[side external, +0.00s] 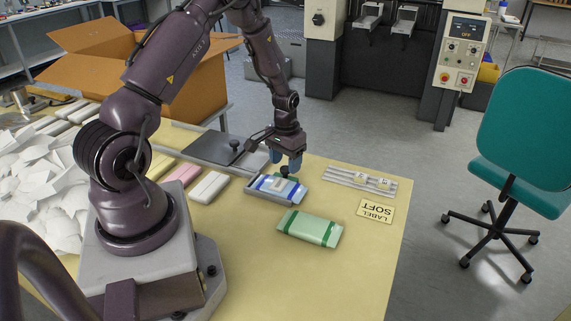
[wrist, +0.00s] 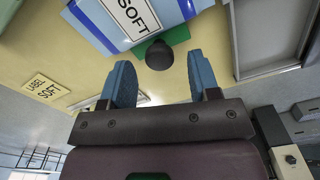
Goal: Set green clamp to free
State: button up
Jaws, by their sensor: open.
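The green clamp (wrist: 180,46) shows in the wrist view as a green plate with a round black knob (wrist: 160,55), at the edge of a blue-and-white pack (wrist: 112,22) marked SOFT. In the side view the pack (side external: 272,184) lies in a grey tray (side external: 262,194), with the knob (side external: 284,171) at its far edge. My gripper (side external: 286,161) points down just above the knob. In the wrist view its blue fingers (wrist: 159,66) are open, one to each side of the knob, with no visible contact. The clamp's setting cannot be read.
A green pack (side external: 310,228) lies in front of the tray. A LABEL SOFT card (side external: 375,211) and grey rails (side external: 350,179) with small white blocks are to the right. The table's front right is clear.

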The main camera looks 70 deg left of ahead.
jog(key=shift+f, duration=0.6)
grip_shut()
jog(key=shift+w+a, duration=1.15)
jog(key=shift+c, duration=0.3)
grip_release()
jog(key=shift+o, duration=0.3)
